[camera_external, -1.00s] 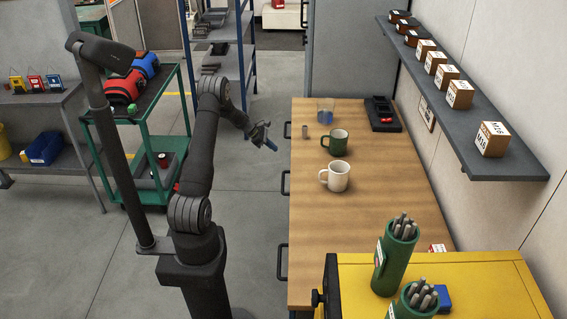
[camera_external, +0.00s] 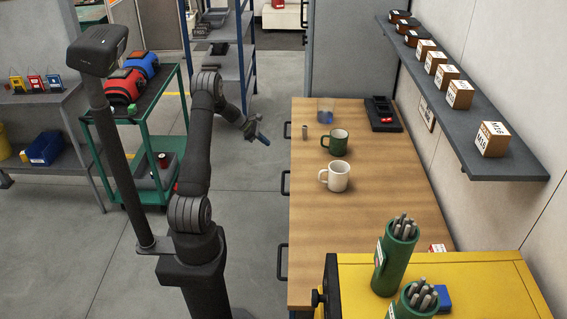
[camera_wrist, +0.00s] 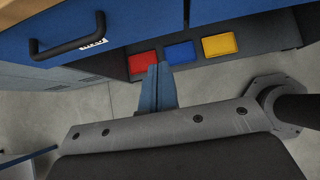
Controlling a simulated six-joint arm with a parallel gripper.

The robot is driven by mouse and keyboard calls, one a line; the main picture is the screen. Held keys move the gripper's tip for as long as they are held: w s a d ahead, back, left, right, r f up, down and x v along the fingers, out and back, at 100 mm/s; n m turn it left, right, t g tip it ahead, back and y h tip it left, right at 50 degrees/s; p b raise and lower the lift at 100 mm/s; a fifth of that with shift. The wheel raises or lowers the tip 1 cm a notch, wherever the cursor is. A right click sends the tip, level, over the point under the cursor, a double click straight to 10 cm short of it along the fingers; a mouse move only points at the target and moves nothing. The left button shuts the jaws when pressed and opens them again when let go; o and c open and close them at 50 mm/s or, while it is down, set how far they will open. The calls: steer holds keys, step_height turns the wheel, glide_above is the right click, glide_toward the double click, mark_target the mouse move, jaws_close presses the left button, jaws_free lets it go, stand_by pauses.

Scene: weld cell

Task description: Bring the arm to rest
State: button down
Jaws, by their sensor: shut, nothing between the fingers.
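My gripper (camera_external: 262,138) is in the air over the floor, just left of the wooden workbench (camera_external: 375,230) in the external view. Its blue fingers are shut with nothing between them. In the wrist view the gripper (camera_wrist: 158,70) points toward the blue front of the bench, with its fingers together in the middle. My arm stands bent on its pedestal and touches nothing that I can see.
On the workbench stand a green mug (camera_external: 336,143), a white mug (camera_external: 337,177) and a black tray (camera_external: 382,113). A green cart (camera_external: 140,160) is left of my arm. A yellow cabinet (camera_external: 470,285) is at the front right. Red (camera_wrist: 142,62), blue (camera_wrist: 181,53) and yellow (camera_wrist: 219,45) items lie below.

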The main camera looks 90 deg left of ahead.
steer(key=w+f, duration=0.6)
steer(key=w, duration=0.4)
steer(key=shift+w, duration=0.1)
